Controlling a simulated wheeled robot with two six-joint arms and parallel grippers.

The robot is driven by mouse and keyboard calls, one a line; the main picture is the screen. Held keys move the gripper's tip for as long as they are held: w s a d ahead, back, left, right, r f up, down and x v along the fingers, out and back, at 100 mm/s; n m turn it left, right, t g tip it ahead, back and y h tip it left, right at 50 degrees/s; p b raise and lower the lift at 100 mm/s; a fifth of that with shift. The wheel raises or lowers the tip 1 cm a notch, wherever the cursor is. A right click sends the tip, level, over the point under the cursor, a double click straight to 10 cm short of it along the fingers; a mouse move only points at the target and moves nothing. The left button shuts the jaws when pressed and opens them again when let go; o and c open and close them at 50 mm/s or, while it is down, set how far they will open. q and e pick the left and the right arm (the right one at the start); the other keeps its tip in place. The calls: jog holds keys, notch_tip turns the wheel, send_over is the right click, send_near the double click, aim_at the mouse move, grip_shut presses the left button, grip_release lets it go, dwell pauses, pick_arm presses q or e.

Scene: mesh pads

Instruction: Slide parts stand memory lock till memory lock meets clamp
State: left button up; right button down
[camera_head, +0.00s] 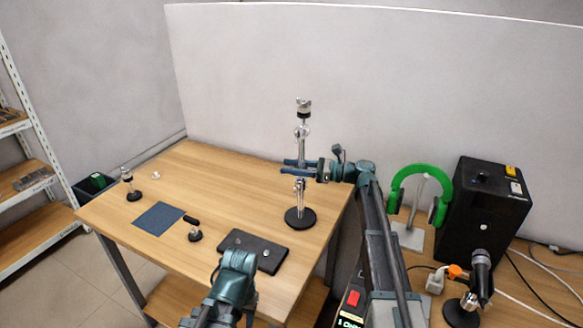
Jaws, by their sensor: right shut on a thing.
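A parts stand (301,217) with a round black base and an upright silver rod stands near the table's right edge. My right gripper (300,167) reaches in from the right, its two blue fingers across the rod at mid-height. It is shut on a small collar on the rod, apparently the memory lock, mostly hidden by the fingers. A silver clamp-like fitting (301,131) sits higher on the rod, apart from the fingers. Another silver fitting (299,185) shows just below them. My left gripper (237,262) is low in front, by a dark tray; its fingertips are unclear.
The wooden table (215,170) holds a dark tray (262,246), a blue mat (158,218), a small black-handled stand (194,230) and a short stand (130,187). Green headphones (443,190), a black speaker box (484,215) and a microphone (480,270) stand at right.

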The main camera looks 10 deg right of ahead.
jog(key=shift+f, duration=0.1)
notch_tip(320, 180, down, 2)
jog(key=shift+f+b, duration=0.15)
jog(key=shift+b, duration=1.1)
jog(key=shift+c, duration=1.8)
grip_release()
